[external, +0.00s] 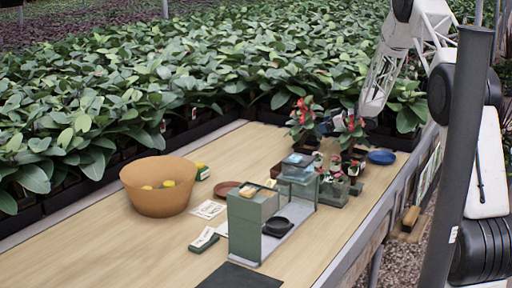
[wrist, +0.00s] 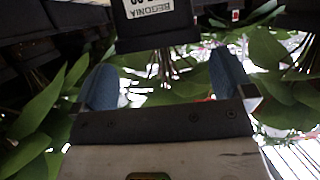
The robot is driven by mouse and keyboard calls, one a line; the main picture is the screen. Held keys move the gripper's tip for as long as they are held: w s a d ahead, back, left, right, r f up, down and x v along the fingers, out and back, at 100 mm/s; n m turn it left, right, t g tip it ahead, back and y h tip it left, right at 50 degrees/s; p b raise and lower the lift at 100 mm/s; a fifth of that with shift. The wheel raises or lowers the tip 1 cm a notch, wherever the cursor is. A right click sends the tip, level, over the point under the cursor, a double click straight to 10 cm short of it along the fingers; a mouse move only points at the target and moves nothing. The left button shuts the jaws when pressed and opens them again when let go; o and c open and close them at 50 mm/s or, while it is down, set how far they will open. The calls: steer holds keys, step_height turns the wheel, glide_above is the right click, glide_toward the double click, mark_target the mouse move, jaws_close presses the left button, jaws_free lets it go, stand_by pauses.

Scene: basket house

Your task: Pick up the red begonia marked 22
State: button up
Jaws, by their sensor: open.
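Two red-flowered begonias in dark pots stand near the far right end of the table in the external view: one on the left (external: 303,118) and one on the right (external: 350,128). I cannot read their numbers there. My gripper (external: 326,127) is low between them, partly hidden by leaves and flowers. In the wrist view, my gripper (wrist: 165,78) is open, its two blue fingers apart with nothing clamped. A dark pot (wrist: 157,42) with a white label (wrist: 150,8) reading "BEGONIA" is just beyond the fingertips. The label's number is cut off by the frame edge.
Small pots in a tray (external: 335,188) and a green scale-like stand (external: 250,225) are in front of the begonias. A blue dish (external: 381,157) lies to their right. An orange bowl (external: 160,190) stands left. Dense leafy plants line the table's back.

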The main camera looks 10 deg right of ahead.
mark_target(312, 128)
steer(key=shift+w+a+f, duration=0.15)
steer(key=shift+x, duration=2.55)
steer(key=shift+f, duration=0.1)
steer(key=shift+c, duration=0.2)
steer(key=c, duration=0.7)
steer(key=shift+c, duration=0.2)
step_height(312, 128, up, 10)
